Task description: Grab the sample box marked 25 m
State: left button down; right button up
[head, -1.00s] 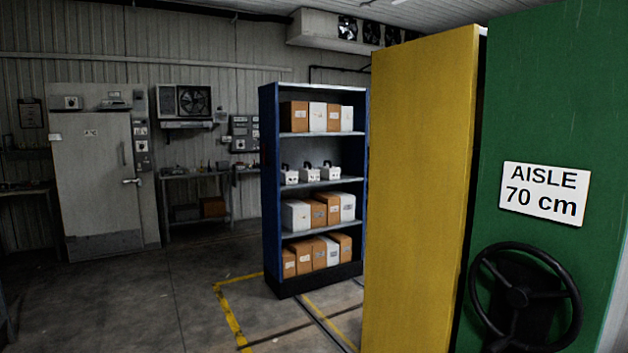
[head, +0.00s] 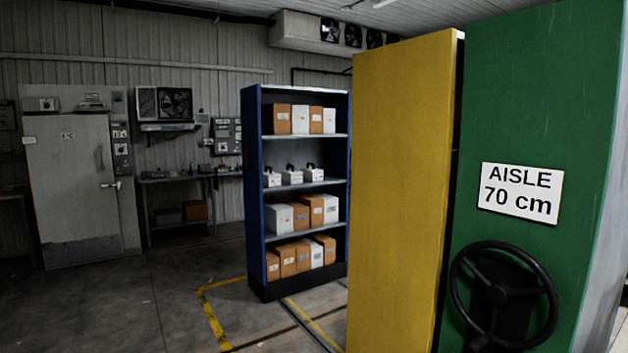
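Several brown and white boxes stand in rows on a blue shelf unit (head: 253,190) near the middle of the head view. Its top row has brown and white boxes (head: 280,119). Its second shelf holds 3 small white boxes with dark handles (head: 292,177). The two lower shelves hold more boxes (head: 302,212). The labels are too small to read, so I cannot tell which box is marked 25 m. Neither of my grippers is in view.
A yellow shelf unit (head: 400,200) and a green one (head: 545,120) with a black handwheel (head: 503,297) and an "AISLE 70 cm" sign (head: 520,191) stand at right. Floor rails run before the blue unit. A grey door (head: 72,190) is far left. The floor (head: 150,300) at left is clear.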

aim_at(271, 179)
jog(key=i+u, duration=0.2)
jog(key=i, duration=0.5)
jog(key=i+u, duration=0.25)
jog(key=i, duration=0.45)
jog(key=i+u, duration=0.3)
jog(key=i, duration=0.4)
jog(key=i+z, duration=0.15)
jog(key=i, duration=1.35)
jog(key=i+z, duration=0.4)
jog(key=i, duration=0.25)
jog(key=i+j+z, duration=0.2)
jog(key=i+z, duration=0.15)
jog(key=i, duration=0.3)
jog(key=i+l, duration=0.85)
jog(key=i+l+u, duration=0.15)
jog(key=l, duration=0.15)
jog(key=i+l+u, duration=0.15)
jog(key=l, duration=0.15)
jog(key=i+l+u, duration=0.15)
jog(key=l, duration=0.2)
